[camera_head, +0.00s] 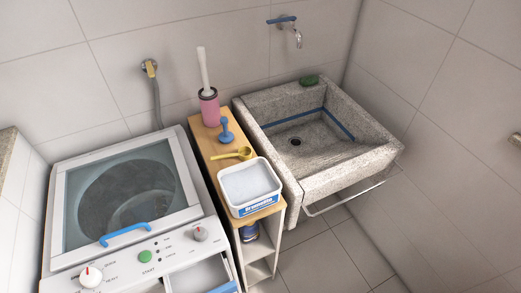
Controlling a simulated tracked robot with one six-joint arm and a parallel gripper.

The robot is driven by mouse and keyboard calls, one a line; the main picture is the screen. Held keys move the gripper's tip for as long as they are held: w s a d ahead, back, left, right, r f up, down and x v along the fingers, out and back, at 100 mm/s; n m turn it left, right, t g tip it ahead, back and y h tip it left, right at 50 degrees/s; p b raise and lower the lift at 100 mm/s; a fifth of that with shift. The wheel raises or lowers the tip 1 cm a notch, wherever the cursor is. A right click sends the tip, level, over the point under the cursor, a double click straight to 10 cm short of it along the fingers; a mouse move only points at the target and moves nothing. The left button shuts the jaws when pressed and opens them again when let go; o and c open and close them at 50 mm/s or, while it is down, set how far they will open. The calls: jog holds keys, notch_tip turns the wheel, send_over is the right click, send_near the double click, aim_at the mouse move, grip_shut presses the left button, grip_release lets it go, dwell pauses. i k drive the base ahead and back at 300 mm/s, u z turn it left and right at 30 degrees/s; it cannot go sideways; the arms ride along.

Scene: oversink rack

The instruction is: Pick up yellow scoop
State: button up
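The yellow scoop (242,153) lies on top of the narrow wooden shelf unit (206,143), just behind the white tub (236,204). Its rounded end is at the right, close to the tub's back rim, and its handle points left. I cannot tell whether it touches the tub. The tub holds white powder and has a blue label on its front. My gripper is not in view.
A blue plunger-like item (226,131) and a pink holder with a white handle (209,106) stand behind the scoop. A washing machine (60,255) is at left. A stone sink (375,156) with a green sponge (309,81) is at right.

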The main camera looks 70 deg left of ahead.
aim_at(245, 154)
jog(key=u, duration=0.2)
jog(key=i, duration=0.5)
jog(key=u, duration=3.75)
